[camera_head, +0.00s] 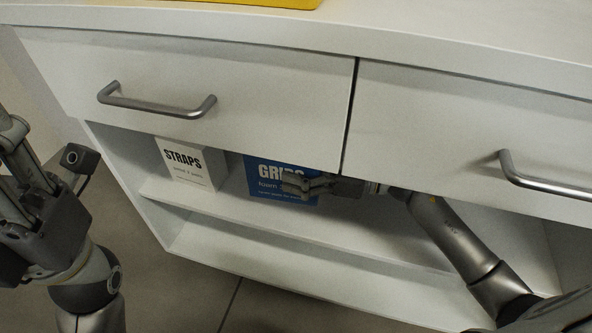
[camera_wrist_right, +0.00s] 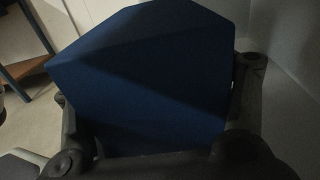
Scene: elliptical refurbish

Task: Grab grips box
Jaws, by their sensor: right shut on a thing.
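The blue grips box (camera_head: 268,171) stands on the open shelf below the drawers, its white "GRIPS" lettering partly hidden by my gripper. My right gripper (camera_head: 306,186) reaches in from the right and is shut on the grips box. In the right wrist view the blue box (camera_wrist_right: 150,75) fills the middle, with the fingers of my right gripper (camera_wrist_right: 155,150) on its left and right sides. My left gripper (camera_head: 75,165) is at the far left, in front of the cabinet and away from the box; its fingers do not show clearly.
A white "STRAPS" box (camera_head: 186,165) stands on the same shelf (camera_head: 265,217), left of the grips box. Two closed drawers with metal handles (camera_head: 155,104) (camera_head: 545,183) are above. A yellow object (camera_head: 265,2) lies on the countertop. The lower shelf looks empty.

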